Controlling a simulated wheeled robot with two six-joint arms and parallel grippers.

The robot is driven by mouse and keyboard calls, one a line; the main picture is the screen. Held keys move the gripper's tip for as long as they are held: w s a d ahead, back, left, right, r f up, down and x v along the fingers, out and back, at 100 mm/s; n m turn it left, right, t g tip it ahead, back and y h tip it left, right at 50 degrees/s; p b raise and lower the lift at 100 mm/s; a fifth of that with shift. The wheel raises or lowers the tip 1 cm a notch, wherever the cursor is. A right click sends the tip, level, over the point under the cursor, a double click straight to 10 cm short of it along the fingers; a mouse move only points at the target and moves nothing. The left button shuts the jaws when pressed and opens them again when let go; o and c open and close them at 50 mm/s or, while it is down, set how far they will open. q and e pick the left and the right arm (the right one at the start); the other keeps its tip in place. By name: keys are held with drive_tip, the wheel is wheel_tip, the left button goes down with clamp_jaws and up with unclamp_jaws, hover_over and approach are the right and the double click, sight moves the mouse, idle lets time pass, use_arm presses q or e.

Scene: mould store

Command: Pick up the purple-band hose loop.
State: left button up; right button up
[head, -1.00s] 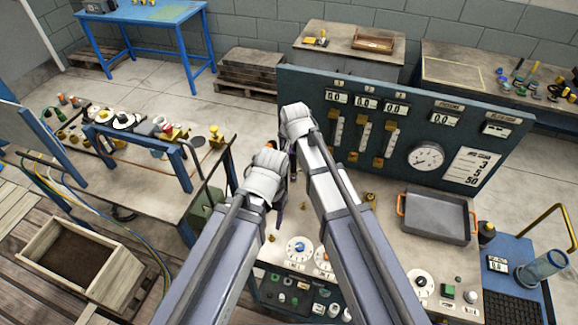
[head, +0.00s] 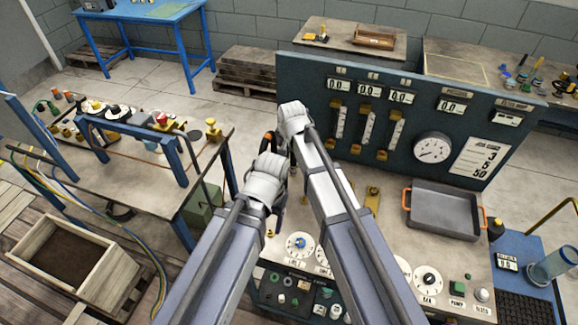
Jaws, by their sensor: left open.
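I cannot make out a purple-band hose loop in the head view. A dark curved thing with an orange part (head: 267,142) shows just beyond my left wrist. It is partly hidden, and I cannot tell what it is. My left gripper (head: 279,214) is open, low between my two arms over the bench, and mostly hidden by its own wrist. I see nothing held in it.
A dark gauge panel (head: 405,125) stands along the back of the bench. A grey tray with orange handles (head: 444,212) sits at right, near a blue mat (head: 520,262). Dials and knobs line the bench front. A cluttered table (head: 160,190) and a wooden planter (head: 70,255) are at left.

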drive_tip(key=shift+w+f, duration=0.2)
drive_tip(key=shift+f, duration=0.2)
drive_tip(key=shift+c, duration=0.3)
clamp_jaws()
